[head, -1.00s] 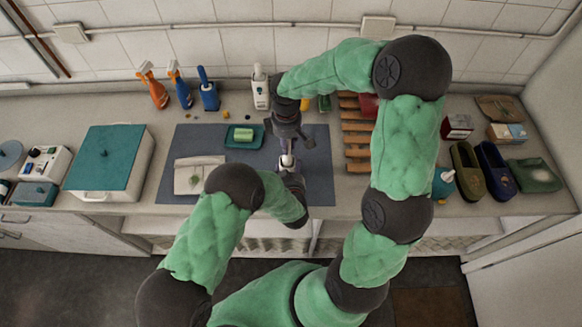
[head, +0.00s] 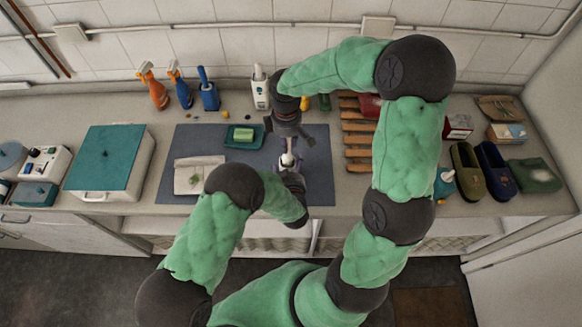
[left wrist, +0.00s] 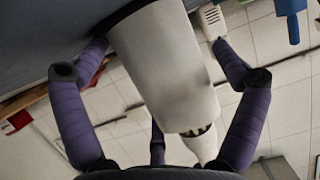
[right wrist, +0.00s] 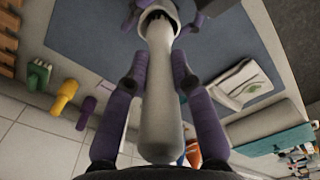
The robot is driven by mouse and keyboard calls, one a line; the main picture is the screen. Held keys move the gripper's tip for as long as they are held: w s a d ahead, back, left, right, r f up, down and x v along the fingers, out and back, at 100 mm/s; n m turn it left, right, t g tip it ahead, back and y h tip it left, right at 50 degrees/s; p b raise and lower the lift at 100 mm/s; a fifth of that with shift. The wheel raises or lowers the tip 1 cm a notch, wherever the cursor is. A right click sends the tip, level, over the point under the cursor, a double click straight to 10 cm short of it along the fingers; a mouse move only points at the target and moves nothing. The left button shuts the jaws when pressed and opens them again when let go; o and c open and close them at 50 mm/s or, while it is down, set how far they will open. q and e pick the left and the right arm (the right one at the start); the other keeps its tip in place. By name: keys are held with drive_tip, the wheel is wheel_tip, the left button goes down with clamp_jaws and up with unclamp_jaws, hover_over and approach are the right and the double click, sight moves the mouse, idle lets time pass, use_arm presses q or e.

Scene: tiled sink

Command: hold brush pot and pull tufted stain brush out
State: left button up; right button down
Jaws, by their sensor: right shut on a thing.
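The white brush pot (head: 289,160) stands on the grey-blue mat (head: 322,180). It fills the middle of the left wrist view (left wrist: 165,60). My left gripper (head: 293,176) is around the pot from the front. Its purple fingers stand on both sides with a visible gap on one side, so it looks open. The brush's pale handle (right wrist: 158,90) rises from the pot's dark-slotted mouth. My right gripper (head: 289,138) is above the pot, shut on the handle, with fingers (right wrist: 157,75) on both sides. The brush's tufted head is hidden in the pot.
A green sponge on a teal tray (head: 236,143) and a folded cloth (head: 198,176) lie left on the mat. A wooden rack (head: 356,130) stands to the right. Bottles (head: 260,92) stand along the back wall. A teal-lidded box (head: 104,158) is farther left.

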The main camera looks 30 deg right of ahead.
use_arm(q)
drive_tip(key=shift+s, duration=0.1)
use_arm(e)
drive_tip(key=shift+r, duration=0.25)
use_arm(q)
drive_tip(key=w+r+p+v, duration=0.1)
drive_tip(key=r+p+v, duration=0.1)
drive_tip(key=v, duration=1.1)
drive_tip(key=shift+d+r+p, duration=0.25)
drive_tip(key=shift+r+p, duration=0.05)
drive_tip(key=shift+p, duration=0.15)
use_arm(e)
wheel_tip(320, 180, up, 3)
drive_tip(key=shift+r, duration=0.2)
drive_tip(key=shift+f, duration=0.1)
